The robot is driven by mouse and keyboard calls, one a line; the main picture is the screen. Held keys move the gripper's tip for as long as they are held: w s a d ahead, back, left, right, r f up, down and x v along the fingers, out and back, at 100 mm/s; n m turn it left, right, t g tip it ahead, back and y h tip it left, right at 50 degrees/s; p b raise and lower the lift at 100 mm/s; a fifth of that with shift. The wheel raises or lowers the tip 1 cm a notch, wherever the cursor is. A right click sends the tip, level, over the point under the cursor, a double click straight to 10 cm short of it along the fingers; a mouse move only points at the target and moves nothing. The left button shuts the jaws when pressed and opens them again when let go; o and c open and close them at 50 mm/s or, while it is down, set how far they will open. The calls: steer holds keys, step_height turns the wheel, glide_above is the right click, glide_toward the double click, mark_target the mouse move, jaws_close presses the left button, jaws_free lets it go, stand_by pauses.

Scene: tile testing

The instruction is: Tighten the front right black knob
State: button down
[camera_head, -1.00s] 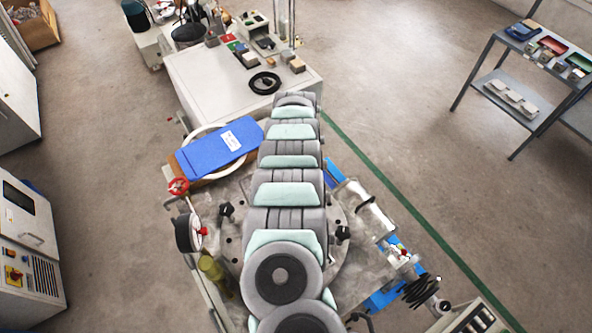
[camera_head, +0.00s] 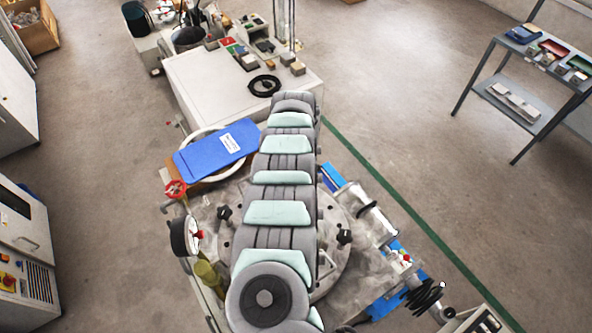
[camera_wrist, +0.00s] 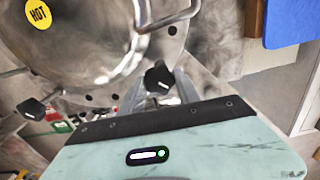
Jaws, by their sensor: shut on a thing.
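In the wrist view, my gripper (camera_wrist: 162,92) is shut on a black knob (camera_wrist: 158,77) at the rim of a round metal vessel. The grey fingers are partly hidden behind the pale marbled gripper housing. A second black knob (camera_wrist: 31,109) stands at the left, clear of the fingers. In the head view, one black knob (camera_head: 223,212) shows left of my arm and another black knob (camera_head: 344,237) shows right of it on the round metal plate. My arm hides the gripper and the middle of the plate there, so I cannot match the held knob to that view.
A blue pad (camera_head: 218,150) lies behind the plate at the left. A pressure gauge (camera_head: 184,236), red handwheel (camera_head: 175,189) and metal cylinder (camera_head: 365,209) flank the plate. A white bench (camera_head: 215,85) stands behind.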

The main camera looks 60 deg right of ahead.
steer(key=c, duration=0.9)
jaws_free()
steer(key=shift+o, duration=0.2)
step_height(320, 180, up, 11)
